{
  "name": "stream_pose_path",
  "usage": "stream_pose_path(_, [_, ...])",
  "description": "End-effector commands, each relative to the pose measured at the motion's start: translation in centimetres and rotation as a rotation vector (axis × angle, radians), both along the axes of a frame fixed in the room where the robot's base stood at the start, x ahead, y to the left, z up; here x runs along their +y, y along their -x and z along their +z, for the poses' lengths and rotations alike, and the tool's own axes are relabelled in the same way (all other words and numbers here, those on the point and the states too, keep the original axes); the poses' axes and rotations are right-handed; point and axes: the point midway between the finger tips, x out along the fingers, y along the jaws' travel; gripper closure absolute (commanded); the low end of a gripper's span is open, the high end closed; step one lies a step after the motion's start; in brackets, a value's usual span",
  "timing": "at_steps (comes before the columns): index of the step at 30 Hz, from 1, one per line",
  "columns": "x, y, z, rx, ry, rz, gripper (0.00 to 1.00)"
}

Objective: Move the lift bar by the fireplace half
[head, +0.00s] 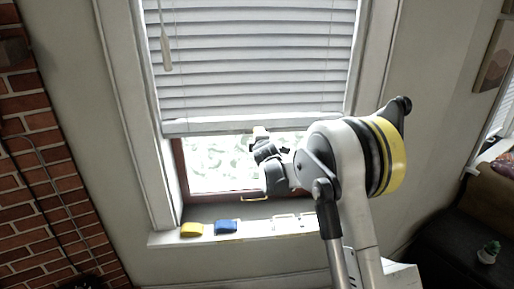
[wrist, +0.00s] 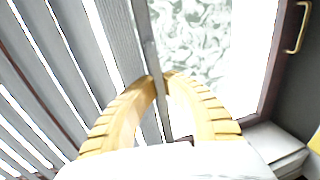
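The lift bar (head: 210,124) is the pale bottom rail of the white slatted blind (head: 255,60), which hangs over most of the window. In the wrist view the lift bar (wrist: 148,42) runs down between my two yellow fingers. My gripper (head: 260,131) is at the middle of the bar in the head view. In the wrist view my gripper (wrist: 162,77) has its fingertips closed, one on each side of the bar, gripping it. The exact contact is partly hidden by the fingers.
Below the bar, the window pane (head: 215,163) shows in a dark frame with a brass handle (head: 254,198). A yellow block (head: 192,229) and a blue block (head: 226,226) sit on the sill (head: 165,238). A brick wall (head: 45,175) is at left. A wand (head: 166,45) hangs before the slats.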

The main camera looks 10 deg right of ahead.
Motion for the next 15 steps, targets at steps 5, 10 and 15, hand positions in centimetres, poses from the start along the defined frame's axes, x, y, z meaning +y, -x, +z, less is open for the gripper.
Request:
stream_pose_path(5, [0.0, 0.0, 3.8, -0.001, 0.0, 0.001, 1.0])
stream_pose_path(10, [0.0, 0.0, 5.4, -0.001, 0.0, 0.001, 1.0])
stream_pose_path(15, [0.0, 0.0, 5.8, -0.001, 0.0, 0.001, 1.0])
